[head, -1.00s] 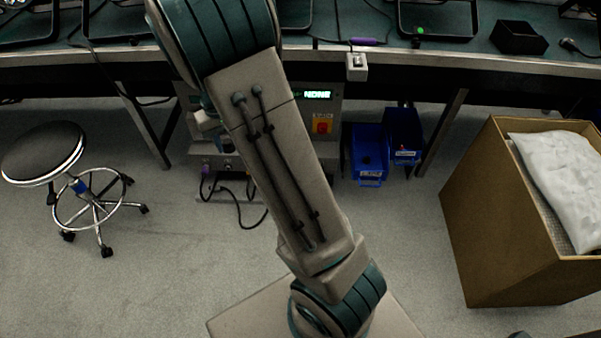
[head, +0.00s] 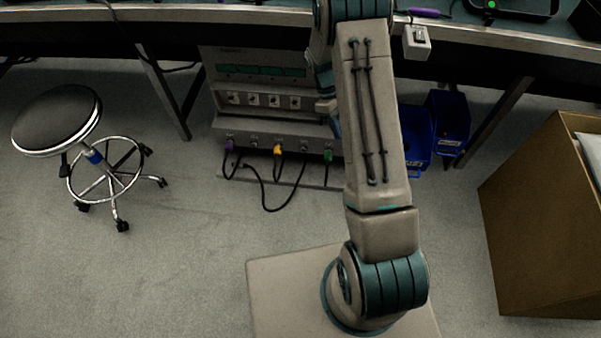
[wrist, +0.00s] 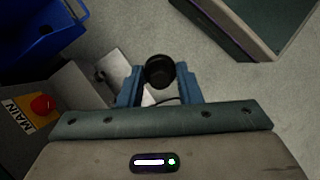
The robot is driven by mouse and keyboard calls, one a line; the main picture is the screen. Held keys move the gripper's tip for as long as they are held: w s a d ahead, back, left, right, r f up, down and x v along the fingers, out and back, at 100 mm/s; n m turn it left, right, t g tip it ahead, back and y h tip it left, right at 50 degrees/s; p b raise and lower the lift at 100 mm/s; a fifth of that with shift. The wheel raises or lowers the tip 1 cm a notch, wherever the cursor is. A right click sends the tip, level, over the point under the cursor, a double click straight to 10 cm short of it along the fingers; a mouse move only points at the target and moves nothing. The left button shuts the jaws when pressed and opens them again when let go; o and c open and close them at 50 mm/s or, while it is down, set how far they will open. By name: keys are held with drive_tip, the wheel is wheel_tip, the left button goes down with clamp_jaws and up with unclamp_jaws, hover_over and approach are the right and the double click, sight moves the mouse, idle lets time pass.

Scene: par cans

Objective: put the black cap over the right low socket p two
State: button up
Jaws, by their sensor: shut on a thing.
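The black cap (wrist: 160,70) is a short dark round piece between the blue fingertips of my gripper (wrist: 160,82) in the wrist view. My gripper is shut on it. In the head view my arm hides the cap and most of the gripper. The grey power unit (head: 262,122) stands under the bench, left of my arm. Its low front ledge has a row of connectors, with a purple plug (head: 230,146), an orange plug (head: 278,149) and a green plug (head: 328,155). I cannot read which socket is p two. The unit's right part is behind my arm.
Blue bins (head: 447,122) stand right of my arm. A cardboard box (head: 545,215) is at the right, and a round stool (head: 58,118) at the left. Black cables (head: 268,195) loop to the floor before the unit. The bench edge (head: 230,14) overhangs it.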

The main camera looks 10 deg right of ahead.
drive_tip(key=w+f+n+t+h+b, duration=0.3)
drive_tip(key=w+f+n+t+h, duration=0.15)
drive_tip(key=f+n, duration=0.35)
drive_tip(key=w+f+n+t+h+b, duration=0.3)
drive_tip(key=w+f+n+t+h, duration=0.15)
drive_tip(key=f+n, duration=0.35)
drive_tip(key=a+f+n+t+y+b, duration=0.25)
drive_tip(key=a+f+n+t, duration=0.3)
drive_tip(key=f, duration=0.45)
drive_tip(key=a+f+n+t+y+b, duration=0.2)
drive_tip(key=a+f+n+t+y, duration=0.25)
drive_tip(key=f+t, duration=0.35)
drive_tip(key=shift+g+h, duration=0.35)
drive_tip(key=shift+h, duration=0.05)
drive_tip(key=w, duration=0.1)
drive_tip(key=w+d+f+b, duration=0.1)
drive_tip(key=w, duration=0.1)
drive_tip(key=w+b, duration=0.1)
drive_tip(key=w, duration=0.1)
drive_tip(key=shift+w+d+f, duration=0.2)
drive_tip(key=shift+w+d, duration=0.05)
drive_tip(key=shift+d, duration=0.1)
drive_tip(key=shift+w, duration=0.1)
drive_tip(key=shift+x, duration=1.05)
idle(1.0)
